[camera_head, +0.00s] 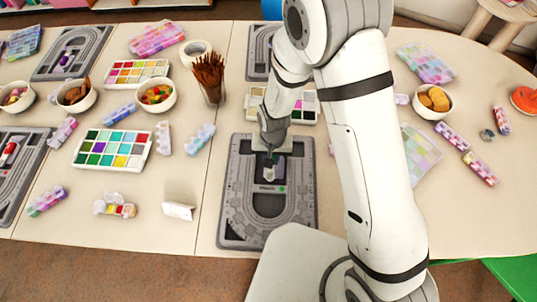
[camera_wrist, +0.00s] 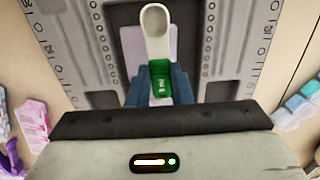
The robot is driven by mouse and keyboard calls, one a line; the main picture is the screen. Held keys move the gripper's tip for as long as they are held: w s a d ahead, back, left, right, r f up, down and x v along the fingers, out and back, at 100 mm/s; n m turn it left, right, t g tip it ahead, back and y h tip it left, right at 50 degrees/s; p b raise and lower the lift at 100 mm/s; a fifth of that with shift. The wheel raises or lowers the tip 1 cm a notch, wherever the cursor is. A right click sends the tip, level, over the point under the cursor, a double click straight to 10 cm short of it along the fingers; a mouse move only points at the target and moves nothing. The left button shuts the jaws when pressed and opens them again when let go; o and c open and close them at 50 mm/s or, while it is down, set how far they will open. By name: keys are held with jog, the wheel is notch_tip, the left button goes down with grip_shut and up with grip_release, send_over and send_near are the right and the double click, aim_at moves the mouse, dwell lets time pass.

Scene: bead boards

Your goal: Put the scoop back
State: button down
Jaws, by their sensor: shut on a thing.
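A scoop with a white bowl and a green handle (camera_wrist: 161,82) is in the wrist view. My gripper (camera_wrist: 160,90) is shut on its green handle, with a dark blue finger on each side, and the white bowl points away. The scoop is over the middle of a grey bead board (camera_head: 235,225), where a dark recess with a pale lilac patch (camera_wrist: 185,50) shows. In the head view my gripper (camera_head: 270,160) is above the board's middle, and the scoop is small and partly hidden there. I cannot tell whether the scoop touches the board.
A large bead palette (camera_head: 112,148), a cup of brown sticks (camera_head: 209,80) and a bowl of colourful beads (camera_head: 156,96) stand to the left. A folded white card (camera_head: 178,210) stands near the board. A bowl (camera_head: 432,103) is at the right. Other grey boards lie at the left.

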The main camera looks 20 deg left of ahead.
jog(key=shift+f+b, duration=0.6)
jog(key=c, duration=1.3)
grip_release()
jog(key=shift+r, duration=0.1)
